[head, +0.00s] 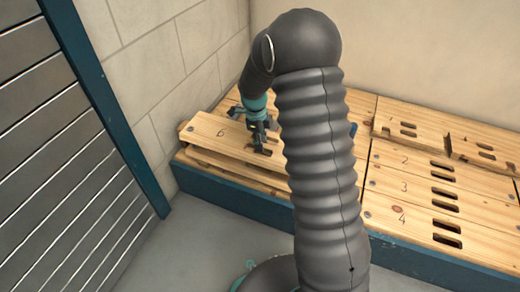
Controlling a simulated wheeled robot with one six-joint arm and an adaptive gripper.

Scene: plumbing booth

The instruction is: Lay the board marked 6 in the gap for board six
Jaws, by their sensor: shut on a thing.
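The wooden board marked 6 (215,133) is at the left end of the platform, over other boards. My gripper (262,143) is shut on this board near its slots, toward the board's right end. I cannot tell whether the board is lifted clear of the boards below it. My arm hides the board's far right end and the middle of the platform. The gap for board six cannot be made out in this view.
Boards marked 1 (385,120), 2 (395,158), 3 (390,183) and 4 (390,212) lie at right, with slots. Another slotted board (480,152) lies at far right. A blue edge (430,264) bounds the platform. A slatted shutter (60,150) stands left; grey floor is clear in front.

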